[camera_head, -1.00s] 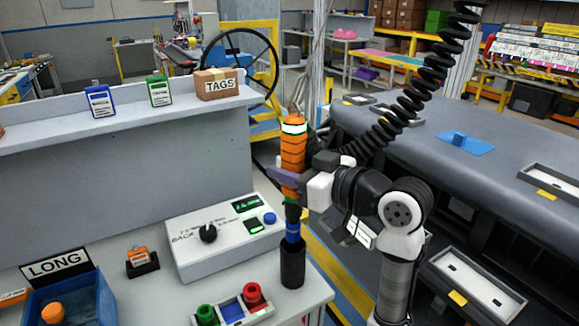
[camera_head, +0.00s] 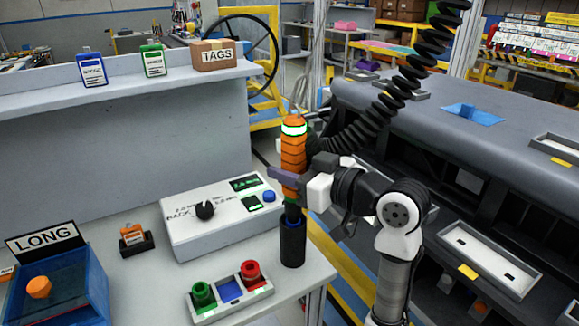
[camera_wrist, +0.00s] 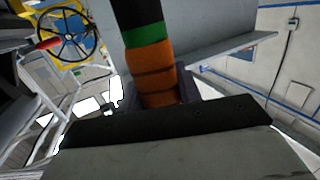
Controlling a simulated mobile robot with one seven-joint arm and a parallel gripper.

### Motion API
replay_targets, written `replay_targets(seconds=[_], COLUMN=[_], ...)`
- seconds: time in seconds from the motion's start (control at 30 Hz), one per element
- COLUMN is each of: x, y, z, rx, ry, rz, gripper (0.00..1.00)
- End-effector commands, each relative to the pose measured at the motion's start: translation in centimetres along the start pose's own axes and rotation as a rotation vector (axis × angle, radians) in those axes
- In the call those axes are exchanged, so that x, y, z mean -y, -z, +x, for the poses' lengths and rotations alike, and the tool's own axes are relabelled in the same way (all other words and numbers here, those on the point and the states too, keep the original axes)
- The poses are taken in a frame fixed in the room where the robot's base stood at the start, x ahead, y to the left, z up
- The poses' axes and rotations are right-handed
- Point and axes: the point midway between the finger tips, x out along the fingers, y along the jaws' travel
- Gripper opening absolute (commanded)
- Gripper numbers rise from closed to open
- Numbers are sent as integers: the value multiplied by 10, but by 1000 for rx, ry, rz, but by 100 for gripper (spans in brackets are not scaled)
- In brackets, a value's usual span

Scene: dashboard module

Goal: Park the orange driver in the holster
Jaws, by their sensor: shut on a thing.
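The orange driver (camera_head: 293,156) stands upright with a white and green band near its top. My gripper (camera_head: 290,180) is shut around its orange body. In the wrist view the driver (camera_wrist: 154,72) shows its orange grip, a green ring and a black section between the jaws. The black holster (camera_head: 292,245) stands upright at the right edge of the bench. The driver's dark lower end is at the holster mouth and appears partly inside it. How deep it sits is hidden by the holster wall.
A white control box (camera_head: 222,222) with a knob is left of the holster. A tray with green and red buttons (camera_head: 230,291) lies in front. A black coiled cord (camera_head: 390,100) rises behind my arm. The dashboard module (camera_head: 440,130) is on the right.

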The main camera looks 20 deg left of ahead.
Motion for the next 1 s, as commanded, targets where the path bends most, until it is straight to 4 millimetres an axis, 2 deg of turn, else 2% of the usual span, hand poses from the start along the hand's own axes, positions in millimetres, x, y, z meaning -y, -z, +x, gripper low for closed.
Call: replay_targets(seconds=[0.03, 0.6, 1.0], x=[0, 0, 0], y=[-7, -44, -52], z=[1, 4, 5], rx=[1, 1, 1], ry=[1, 1, 1], rz=[0, 0, 0], gripper=[0, 0, 0])
